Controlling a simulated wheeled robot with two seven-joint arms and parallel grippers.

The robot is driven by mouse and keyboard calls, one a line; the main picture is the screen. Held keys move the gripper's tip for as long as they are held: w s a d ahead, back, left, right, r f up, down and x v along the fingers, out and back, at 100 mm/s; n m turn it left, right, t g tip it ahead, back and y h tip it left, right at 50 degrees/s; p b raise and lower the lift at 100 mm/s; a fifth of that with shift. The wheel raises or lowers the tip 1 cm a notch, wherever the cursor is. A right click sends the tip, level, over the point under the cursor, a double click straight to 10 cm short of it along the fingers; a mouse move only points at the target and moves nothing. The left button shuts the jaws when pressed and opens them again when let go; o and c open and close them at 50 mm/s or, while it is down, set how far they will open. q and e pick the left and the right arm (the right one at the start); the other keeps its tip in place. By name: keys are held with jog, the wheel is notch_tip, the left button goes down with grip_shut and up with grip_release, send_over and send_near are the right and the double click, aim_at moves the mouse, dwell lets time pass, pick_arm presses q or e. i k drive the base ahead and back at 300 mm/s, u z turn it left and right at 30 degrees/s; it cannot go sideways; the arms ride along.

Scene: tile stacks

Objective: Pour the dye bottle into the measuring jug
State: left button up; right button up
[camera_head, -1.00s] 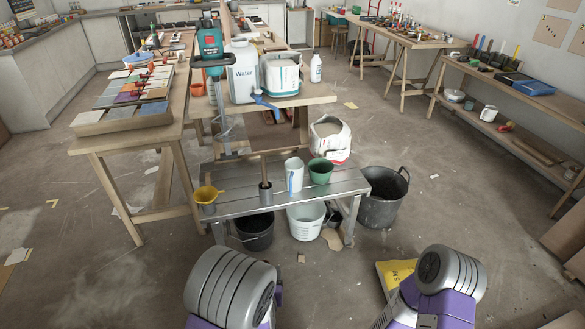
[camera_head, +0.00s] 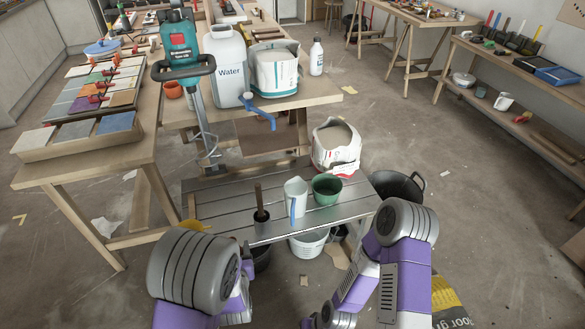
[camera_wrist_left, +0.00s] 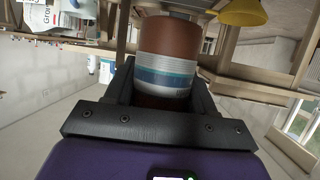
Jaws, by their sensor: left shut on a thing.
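The measuring jug (camera_head: 297,196), white with a blue handle, stands upright on the low grey bench. My left gripper (camera_wrist_left: 160,85) is shut on the dye bottle (camera_wrist_left: 168,48), a reddish-brown bottle with a white, blue and teal band, in the left wrist view. In the head view the left forearm shows at the lower left, but its gripper and the bottle are not visible. The bottle's mouth is not clear to see. My right arm shows at the lower right; its gripper is out of view.
A green bucket (camera_head: 326,188) stands right beside the jug, and a dark pot with a stick (camera_head: 261,214) to its left. A yellow funnel (camera_head: 192,226) is partly behind my left arm. An open white bag (camera_head: 336,147) stands behind the bench.

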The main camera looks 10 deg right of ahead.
aim_at(295, 189)
jog(key=z, duration=0.45)
jog(key=i, duration=0.95)
jog(key=z, duration=0.5)
